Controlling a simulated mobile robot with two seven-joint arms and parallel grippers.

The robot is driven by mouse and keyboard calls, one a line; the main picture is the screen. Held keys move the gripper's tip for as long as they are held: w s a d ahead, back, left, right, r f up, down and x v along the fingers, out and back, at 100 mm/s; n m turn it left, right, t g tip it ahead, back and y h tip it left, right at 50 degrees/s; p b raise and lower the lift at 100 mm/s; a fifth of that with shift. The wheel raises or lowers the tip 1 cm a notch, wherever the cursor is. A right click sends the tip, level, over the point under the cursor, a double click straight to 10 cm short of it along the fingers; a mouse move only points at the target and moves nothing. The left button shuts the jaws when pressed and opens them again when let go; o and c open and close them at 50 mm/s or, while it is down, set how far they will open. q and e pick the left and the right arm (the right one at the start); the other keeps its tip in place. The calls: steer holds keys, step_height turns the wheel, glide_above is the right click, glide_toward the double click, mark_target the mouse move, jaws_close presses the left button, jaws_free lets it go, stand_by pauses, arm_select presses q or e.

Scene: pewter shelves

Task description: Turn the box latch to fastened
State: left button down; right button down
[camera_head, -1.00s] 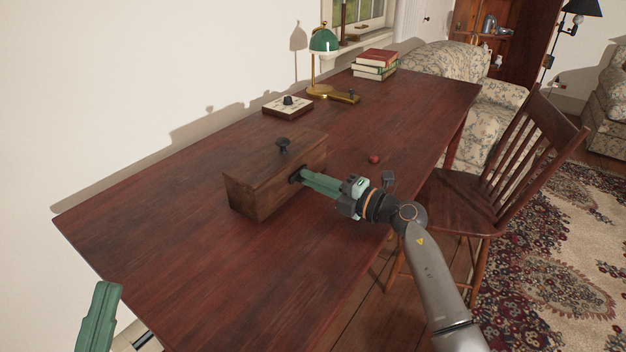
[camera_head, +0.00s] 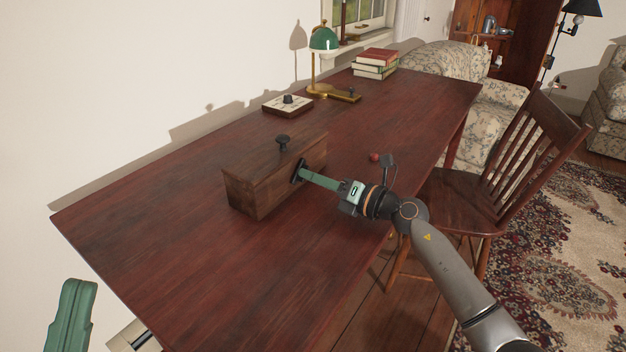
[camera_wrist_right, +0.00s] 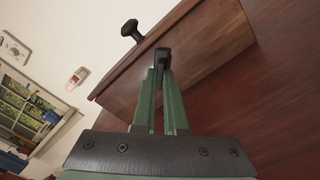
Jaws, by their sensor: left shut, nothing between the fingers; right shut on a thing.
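The wooden box (camera_head: 262,192) sits on the desk with a black knob (camera_head: 283,141) on its lid. The black latch (camera_head: 297,172) is on the box's side facing my right arm. My right gripper (camera_head: 305,174) is shut on the latch, its fingers pointing at that side. In the right wrist view the latch (camera_wrist_right: 162,58) stands between the tips of the green fingers (camera_wrist_right: 159,75), and the box (camera_wrist_right: 200,50) lies behind it. The fingers partly hide the latch. My left gripper (camera_head: 76,286) is shut and empty at the lower left, away from the box.
The dark red desk (camera_head: 170,240) is clear around the box. Behind it are a dial on a pale base (camera_head: 287,106), a green lamp (camera_head: 323,40) and stacked books (camera_head: 375,65). A small red ball (camera_head: 374,157) lies beyond my right gripper. A chair (camera_head: 490,170) stands at right.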

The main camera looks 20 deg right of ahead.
steer(key=n+b, duration=0.2)
steer(key=n, duration=0.4)
steer(key=shift+f+b, duration=0.15)
steer(key=shift+b, duration=0.2)
arm_select(q)
steer(key=shift+n, duration=0.5)
steer(key=shift+w+d+f+b, duration=0.1)
steer(key=shift+f+b, duration=0.25)
steer(key=shift+f, duration=0.85)
steer(key=shift+w+d+f+b, duration=0.1)
steer(key=shift+f+b, duration=0.2)
steer(key=shift+f, duration=0.85)
arm_select(e)
steer(key=shift+n, duration=1.5)
steer(key=c, duration=1)
jaws_free()
steer(key=shift+o, duration=0.2)
steer(key=v, duration=1.1)
steer(key=shift+v, duration=0.75)
arm_select(q)
steer(key=shift+f, duration=0.15)
